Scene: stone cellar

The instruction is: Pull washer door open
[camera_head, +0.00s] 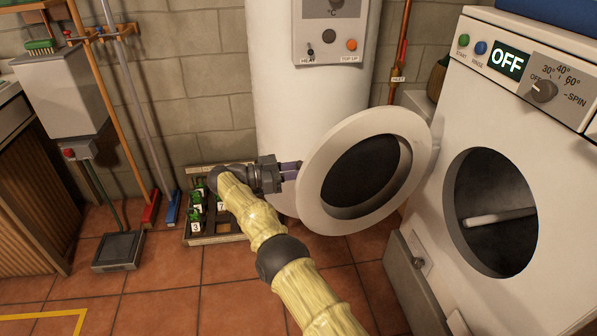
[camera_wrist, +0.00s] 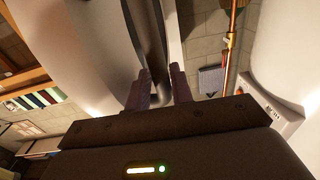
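The washer (camera_head: 465,120) stands at the right with its dark round opening (camera_head: 490,212) uncovered. Its round white door (camera_head: 318,190), with a dark glass middle, stands swung well out to the left of the opening. My gripper (camera_head: 292,171) is at the door's far left edge. In the wrist view my two fingers (camera_wrist: 163,88) are close together with a narrow gap, and part of the door (camera_wrist: 95,55) runs down to it. They appear shut on the door's edge; the exact contact is partly hidden.
A white boiler (camera_head: 285,90) stands behind the door. Tiled floor (camera_head: 170,300) is clear at front left.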

